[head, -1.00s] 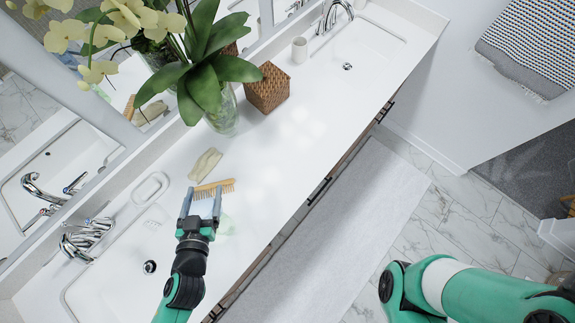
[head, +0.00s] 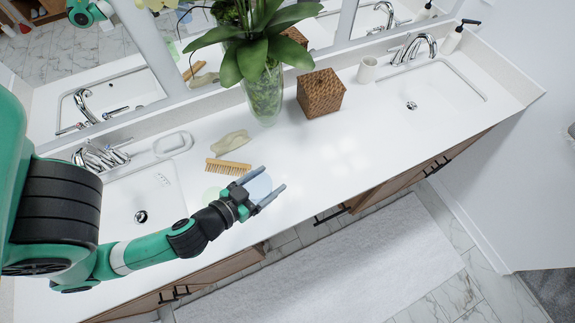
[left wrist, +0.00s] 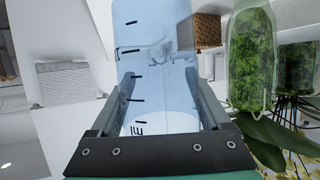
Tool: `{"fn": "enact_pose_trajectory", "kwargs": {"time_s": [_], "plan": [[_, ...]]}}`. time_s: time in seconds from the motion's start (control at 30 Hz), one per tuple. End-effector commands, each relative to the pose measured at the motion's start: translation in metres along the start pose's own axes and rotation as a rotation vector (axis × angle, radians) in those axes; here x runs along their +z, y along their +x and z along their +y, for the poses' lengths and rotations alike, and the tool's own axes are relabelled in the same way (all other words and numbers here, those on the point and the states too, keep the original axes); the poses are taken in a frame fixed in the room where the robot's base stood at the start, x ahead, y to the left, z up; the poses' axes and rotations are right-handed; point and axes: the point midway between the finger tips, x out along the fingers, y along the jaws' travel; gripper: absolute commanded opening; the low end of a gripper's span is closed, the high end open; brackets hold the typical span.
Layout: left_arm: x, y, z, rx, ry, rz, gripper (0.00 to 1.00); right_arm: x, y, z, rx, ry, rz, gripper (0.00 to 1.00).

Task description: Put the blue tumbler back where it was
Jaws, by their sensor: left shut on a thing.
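The blue tumbler (head: 259,187) is clear pale blue and sits between the fingers of my left gripper (head: 268,194). The gripper is shut on it, over the white counter, right of the wooden brush. In the left wrist view the tumbler (left wrist: 153,72) fills the space between the fingers and shows dark measuring marks. I cannot tell whether its base touches the counter. A faint pale green round thing (head: 211,194) shows just left of the gripper, partly behind it. My right gripper is out of view.
The wooden brush (head: 228,167) and a beige bar-like thing (head: 231,141) lie on the counter. Behind stand a glass vase with plant (head: 264,95), a woven box (head: 320,93) and a white cup (head: 368,70). Sinks lie left and right. The counter's middle right is clear.

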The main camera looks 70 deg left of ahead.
Motion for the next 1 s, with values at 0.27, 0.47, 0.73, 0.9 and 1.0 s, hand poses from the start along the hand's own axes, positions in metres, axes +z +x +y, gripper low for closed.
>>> {"fn": "enact_pose_trajectory", "kwargs": {"time_s": [0.27,0.47,0.73,0.9,1.0], "plan": [[-0.005,0.045,-0.018,-0.015,-0.011,0.007,0.14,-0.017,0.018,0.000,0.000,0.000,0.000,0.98],[0.012,0.107,-0.032,-0.008,-0.008,0.005,0.14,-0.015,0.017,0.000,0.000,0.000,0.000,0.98],[0.037,0.149,-0.040,-0.004,-0.003,0.006,0.14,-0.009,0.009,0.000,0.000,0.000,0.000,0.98],[0.040,0.154,-0.041,-0.003,-0.004,0.005,0.14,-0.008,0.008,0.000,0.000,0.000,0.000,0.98],[0.057,0.163,-0.041,-0.003,-0.003,0.001,0.14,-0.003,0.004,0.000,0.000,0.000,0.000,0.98]]}}
